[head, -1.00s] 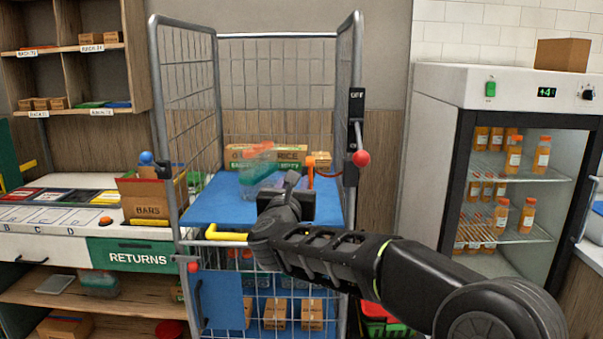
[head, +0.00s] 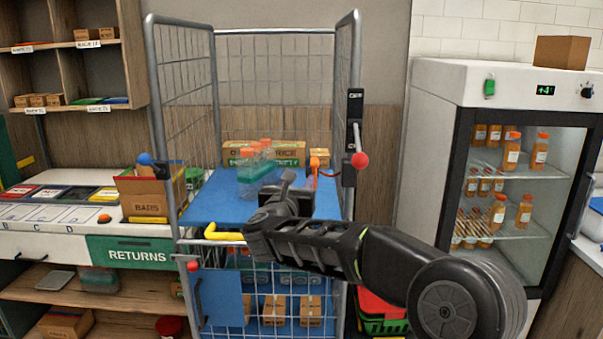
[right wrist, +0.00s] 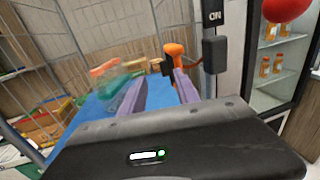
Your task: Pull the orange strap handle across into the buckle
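The orange strap handle (head: 316,163) sits at the cage trolley's right side, by the right post, with a thin orange strap running to that post. It also shows in the right wrist view (right wrist: 174,50), just beyond my fingertips and nearer the right finger. My right gripper (head: 288,181) is over the blue shelf, left of and in front of the handle. In the right wrist view its two fingers (right wrist: 158,84) are apart with nothing clearly held between them. A small dark fitting (head: 163,170) on the left post may be the buckle; I cannot tell. My left gripper is out of view.
Clear bottles with orange caps (head: 255,168) stand on the blue shelf (head: 215,205), left of my gripper. Boxes (head: 285,153) lie behind. A red-knobbed lever (head: 360,160) juts from the right post. A glass-fronted fridge (head: 470,85) stands right.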

